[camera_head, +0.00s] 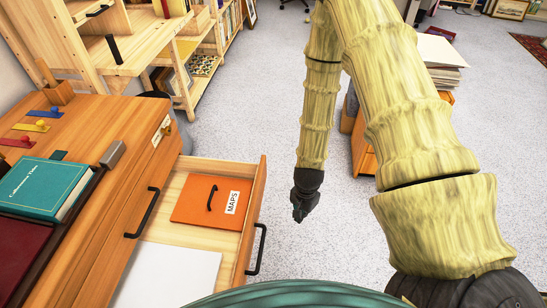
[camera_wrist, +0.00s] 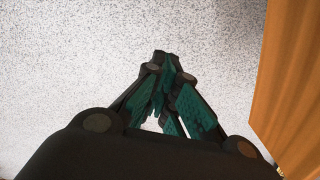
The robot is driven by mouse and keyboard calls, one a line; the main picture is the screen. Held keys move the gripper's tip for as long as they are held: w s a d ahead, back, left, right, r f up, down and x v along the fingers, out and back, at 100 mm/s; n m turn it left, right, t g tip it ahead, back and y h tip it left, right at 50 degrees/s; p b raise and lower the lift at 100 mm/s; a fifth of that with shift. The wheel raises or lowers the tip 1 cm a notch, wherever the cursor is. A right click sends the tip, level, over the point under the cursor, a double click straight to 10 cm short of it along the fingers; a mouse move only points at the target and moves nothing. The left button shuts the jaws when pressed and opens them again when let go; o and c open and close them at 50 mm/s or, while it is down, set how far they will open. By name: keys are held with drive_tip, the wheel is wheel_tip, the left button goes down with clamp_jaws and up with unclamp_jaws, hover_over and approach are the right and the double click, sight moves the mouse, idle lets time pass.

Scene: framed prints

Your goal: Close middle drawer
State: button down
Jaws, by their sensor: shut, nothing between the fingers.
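An open wooden drawer (camera_head: 248,225) sticks out from the orange-brown cabinet (camera_head: 118,165) at the lower left in the head view. It has a black bar handle (camera_head: 258,250) on its front. It lies below a shut drawer front with its own black handle (camera_head: 142,213). Lower drawers are hidden. My gripper (camera_head: 299,216) hangs over the floor to the right of the open drawer, apart from its front. Its fingers are together and empty in the wrist view (camera_wrist: 163,62). An orange wood panel (camera_wrist: 295,75) stands right of the fingers there; I cannot tell which piece it is.
Inside the drawer lie an orange MAPS folder (camera_head: 207,199) and white paper (camera_head: 168,275). A teal book (camera_head: 40,187) lies on the cabinet top. A small wooden cabinet (camera_head: 362,148) with stacked papers (camera_head: 441,62) stands behind my arm. The speckled floor between is clear.

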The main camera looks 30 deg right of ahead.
drive_tip(key=w+d+r+m+t+y+p, duration=0.1)
drive_tip(key=w+d+r+m+y, duration=0.15)
drive_tip(key=w+r+m, duration=0.45)
drive_tip(key=w+d+r+m+t+y+p, duration=0.1)
drive_tip(key=w+d+r+m, duration=0.3)
drive_tip(key=w+r, duration=0.45)
drive_tip(key=w+a+f+b, duration=0.2)
drive_tip(key=w+a+f, duration=0.3)
drive_tip(key=f, duration=0.4)
drive_tip(key=shift+a+f, duration=0.25)
drive_tip(key=shift+a, duration=0.5)
drive_tip(key=shift+w, duration=0.15)
